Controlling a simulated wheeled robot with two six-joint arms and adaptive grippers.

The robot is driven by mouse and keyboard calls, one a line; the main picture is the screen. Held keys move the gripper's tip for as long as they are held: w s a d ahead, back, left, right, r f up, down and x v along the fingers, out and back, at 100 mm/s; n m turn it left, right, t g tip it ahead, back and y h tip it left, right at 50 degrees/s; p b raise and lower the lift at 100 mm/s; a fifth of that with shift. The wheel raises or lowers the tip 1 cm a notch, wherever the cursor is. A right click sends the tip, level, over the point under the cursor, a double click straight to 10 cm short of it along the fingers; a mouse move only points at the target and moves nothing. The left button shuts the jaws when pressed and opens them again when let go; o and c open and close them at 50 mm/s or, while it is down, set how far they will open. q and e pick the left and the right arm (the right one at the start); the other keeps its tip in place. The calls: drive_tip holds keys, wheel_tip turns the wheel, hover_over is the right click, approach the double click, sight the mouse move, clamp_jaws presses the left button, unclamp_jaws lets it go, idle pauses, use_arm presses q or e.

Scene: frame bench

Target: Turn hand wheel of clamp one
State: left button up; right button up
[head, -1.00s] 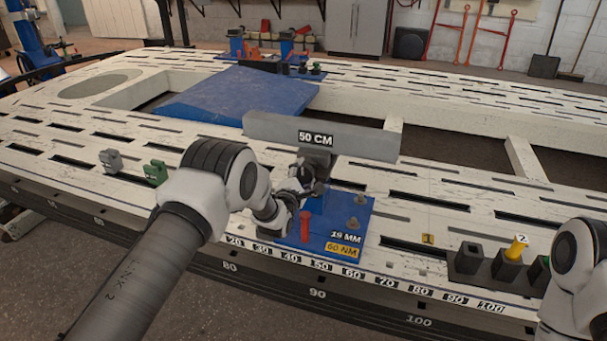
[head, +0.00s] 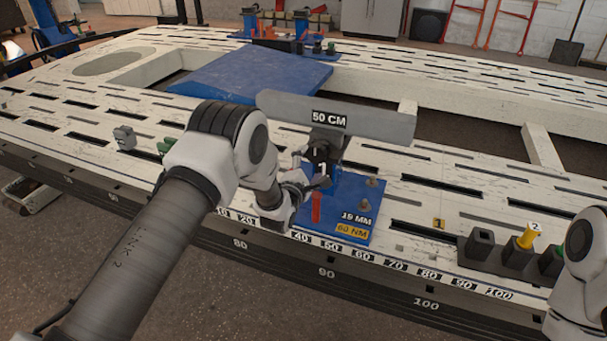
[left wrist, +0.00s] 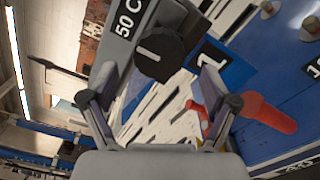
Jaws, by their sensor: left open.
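Clamp one stands on a blue plate (head: 354,211) at the front edge of the white frame bench. Its grey beam (head: 380,122) reads "50 CM". The dark hand wheel (left wrist: 165,54), with a white bar mark, faces me in the left wrist view, below the beam. A label "1" shows beside it. My left gripper (left wrist: 155,88) is open, its two fingers apart on either side of the wheel's line. I cannot tell how far the wheel is from the fingertips. In the head view, the left gripper (head: 308,172) is near the clamp and partly hides it.
A red handle (left wrist: 268,112) is close to the right finger in the left wrist view. The plate has upright bolts (head: 363,206). A dark socket holder (head: 497,258) with a yellow piece (head: 529,235) stands at the right. My right arm shows at the right edge.

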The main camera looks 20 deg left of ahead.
use_arm(q)
drive_tip(key=s, duration=0.7)
drive_tip(key=shift+a, duration=0.1)
drive_tip(key=s+a+f+m+g, duration=0.1)
drive_tip(key=s+f+g, duration=0.4)
drive_tip(key=s+f, duration=0.65)
drive_tip(key=s+f+m+g, duration=0.5)
drive_tip(key=s+f+m, duration=0.1)
drive_tip(key=s, duration=0.6)
drive_tip(key=s+f+m+g, duration=0.4)
drive_tip(key=s+f+m, duration=0.2)
drive_tip(key=s, duration=0.5)
drive_tip(key=s+m+g, duration=0.4)
drive_tip(key=s+m, duration=0.5)
drive_tip(key=m, duration=0.1)
wheel_tip(320, 180, up, 24)
drive_tip(key=p, duration=2.4)
drive_tip(key=shift+y, duration=0.3)
drive_tip(key=shift+r, duration=0.15)
